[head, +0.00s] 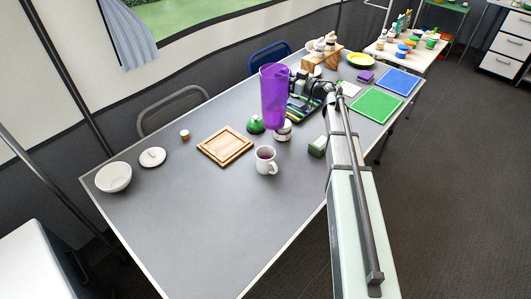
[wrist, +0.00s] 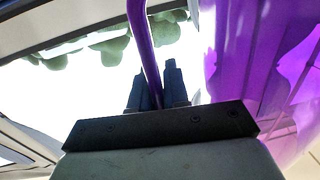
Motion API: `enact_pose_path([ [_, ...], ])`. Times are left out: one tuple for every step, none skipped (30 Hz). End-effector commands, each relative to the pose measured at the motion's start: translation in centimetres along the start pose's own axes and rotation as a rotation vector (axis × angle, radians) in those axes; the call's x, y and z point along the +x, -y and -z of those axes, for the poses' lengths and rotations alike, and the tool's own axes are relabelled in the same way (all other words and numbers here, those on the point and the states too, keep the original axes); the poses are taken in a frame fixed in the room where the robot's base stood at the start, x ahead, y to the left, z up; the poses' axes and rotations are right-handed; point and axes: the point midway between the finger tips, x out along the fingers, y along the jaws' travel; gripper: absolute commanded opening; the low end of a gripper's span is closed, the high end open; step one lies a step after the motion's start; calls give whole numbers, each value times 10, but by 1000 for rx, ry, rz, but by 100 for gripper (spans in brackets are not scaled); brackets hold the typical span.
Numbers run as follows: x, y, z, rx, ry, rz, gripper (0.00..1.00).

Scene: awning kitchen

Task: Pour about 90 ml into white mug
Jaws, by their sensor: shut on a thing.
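The white mug (head: 262,167) stands upright on the grey table, with its handle to the right. Its inside looks dark purplish; I cannot tell how full it is. A tall translucent purple pitcher (head: 272,98) is held up above the table, beyond the mug in the head view, and looks nearly upright. My gripper (head: 298,86) is on its right side. In the wrist view, the fingers of my gripper (wrist: 157,88) are shut on the pitcher's thin purple handle (wrist: 143,45). The pitcher's body (wrist: 245,60) fills the right side there. I cannot make out its liquid level.
A wooden tray (head: 225,147), a white bowl (head: 113,177) and a white lid-like disc (head: 152,157) lie to the left. A green object (head: 255,124) and a jar (head: 283,132) stand behind the mug. A green block (head: 317,147) is to its right. The front of the table (head: 205,225) is clear.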

Motion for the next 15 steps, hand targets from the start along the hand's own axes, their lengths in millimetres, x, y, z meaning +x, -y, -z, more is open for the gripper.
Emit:
enact_pose_path([
  [6,-2,-1,2,1,37,0],
  [7,-1,-1,2,2,60,0],
  [10,0,-1,2,3,91,0],
  [11,1,-2,2,4,113,0],
  [13,2,-2,2,5,136,0],
  [15,4,-2,2,6,166,0],
  [16,4,-2,2,7,187,0],
  [17,5,-2,2,8,208,0],
  [18,6,-2,2,9,234,0],
  [19,7,-2,2,10,254,0],
  [20,8,-2,2,11,272,0],
  [20,9,-1,2,12,295,0],
  [20,10,-1,2,13,311,0],
  [21,10,-1,2,14,325,0],
  [21,11,-1,2,14,343,0],
])
